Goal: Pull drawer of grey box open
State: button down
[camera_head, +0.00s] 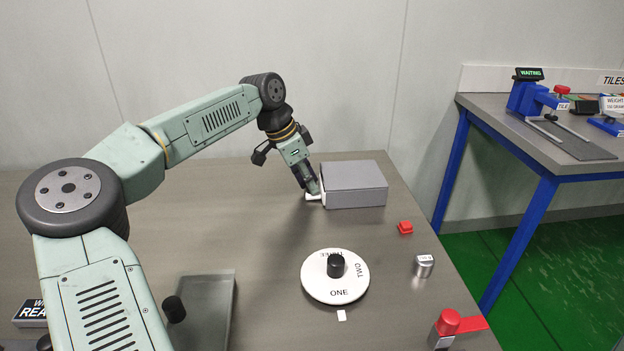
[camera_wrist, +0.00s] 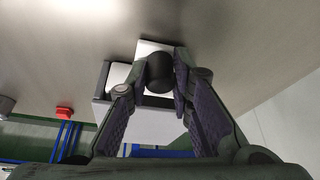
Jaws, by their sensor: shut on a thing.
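The grey box (camera_head: 357,184) stands at the back right of the table. A small part of a pale drawer front (camera_head: 315,197) shows at its left end, beside my gripper (camera_head: 312,190). In the wrist view, my gripper (camera_wrist: 165,75) is shut on a dark round knob (camera_wrist: 158,74), with a pale panel (camera_wrist: 152,46) just behind it. The box also shows there (camera_wrist: 150,124), partly hidden by the fingers. How far the drawer stands out is hard to tell.
A white dial (camera_head: 318,288) with a black knob lies in front of the box. A red block (camera_head: 405,227), a metal cylinder (camera_head: 423,266) and a red-handled thing (camera_head: 455,325) stand along the right edge. The table left of the box is clear.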

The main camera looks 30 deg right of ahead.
jog(key=w+a, duration=0.1)
jog(key=a, duration=0.1)
jog(key=w+a+p, duration=0.1)
jog(key=a, duration=0.2)
jog(key=w+a, duration=0.1)
jog(key=a, duration=0.2)
jog(key=shift+w, duration=0.4)
jog(key=c, duration=1.7)
grip_release()
jog(key=v, duration=1.2)
jog(key=shift+d+r, duration=0.1)
